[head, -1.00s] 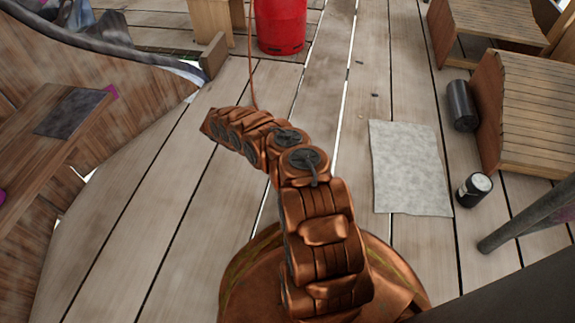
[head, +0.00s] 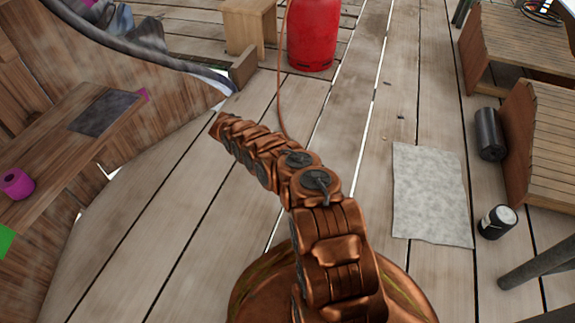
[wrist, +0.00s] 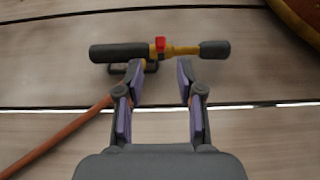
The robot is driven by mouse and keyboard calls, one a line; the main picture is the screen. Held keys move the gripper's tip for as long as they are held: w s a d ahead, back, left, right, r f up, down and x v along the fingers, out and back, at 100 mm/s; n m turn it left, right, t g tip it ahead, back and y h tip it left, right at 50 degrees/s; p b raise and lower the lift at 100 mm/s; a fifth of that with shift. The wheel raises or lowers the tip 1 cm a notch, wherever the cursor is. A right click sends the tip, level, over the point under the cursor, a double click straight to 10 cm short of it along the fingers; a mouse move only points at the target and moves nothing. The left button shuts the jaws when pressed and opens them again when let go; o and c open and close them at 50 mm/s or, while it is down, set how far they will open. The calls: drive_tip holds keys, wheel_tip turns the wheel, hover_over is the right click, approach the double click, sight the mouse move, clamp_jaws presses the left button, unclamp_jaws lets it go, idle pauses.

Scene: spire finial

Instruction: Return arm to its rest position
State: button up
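My copper-coloured arm (head: 330,245) rises from its round base in the head view and bends away to the upper left. My gripper (wrist: 160,72) shows only in the wrist view, with its two grey and purple fingers apart and nothing clamped between them. A torch-like tool (wrist: 180,50) with a dark handle, red button and yellow neck lies crosswise just beyond the fingertips. It seems to rest on the planks, but the gap to the fingers is unclear. An orange hose (wrist: 60,135) runs toward it. In the head view, my arm hides the tool.
A red gas cylinder (head: 314,35) with the hose stands ahead beside a wooden stool (head: 247,22). A grey sheet (head: 430,195), dark cylinder (head: 489,134), black can (head: 497,222) and wooden crates (head: 540,140) are right. A curved wooden structure (head: 60,140) is left.

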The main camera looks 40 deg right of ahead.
drive_tip(key=shift+r, duration=0.1)
wheel_tip(320, 180, up, 26)
drive_tip(key=w+m+t+p, duration=0.1)
drive_tip(key=w+m+p, duration=0.1)
drive_tip(key=p, duration=0.9)
drive_tip(key=s+a+r+m+t+y+p, duration=0.1)
drive_tip(key=s+a+r+p, duration=0.15)
drive_tip(key=r+p, duration=0.7)
drive_tip(key=s+a+r+m+t+p, duration=0.15)
drive_tip(key=s+r, duration=0.25)
drive_tip(key=r, duration=1.3)
drive_tip(key=s+a+r+t+y+p, duration=0.1)
drive_tip(key=s+a+r+p, duration=0.3)
drive_tip(key=r, duration=0.3)
drive_tip(key=s+a+r+m+y+p, duration=0.1)
drive_tip(key=s+a+r+p, duration=0.3)
drive_tip(key=r, duration=0.4)
drive_tip(key=s+a+r+t+y+p, duration=0.1)
drive_tip(key=s+a+r+p, duration=0.1)
drive_tip(key=s+r+p, duration=0.35)
drive_tip(key=s+a+r+m+t+y+p, duration=0.1)
drive_tip(key=s+a+r+t+y+p, duration=0.2)
drive_tip(key=s+a+r+p, duration=0.8)
drive_tip(key=s+r+p, duration=0.3)
drive_tip(key=s+r, duration=0.1)
drive_tip(key=shift+s+a+p, duration=0.25)
drive_tip(key=shift+a+p, duration=0.05)
drive_tip(key=shift+a, duration=0.1)
drive_tip(key=shift+d+m, duration=0.1)
drive_tip(key=shift+m, duration=0.25)
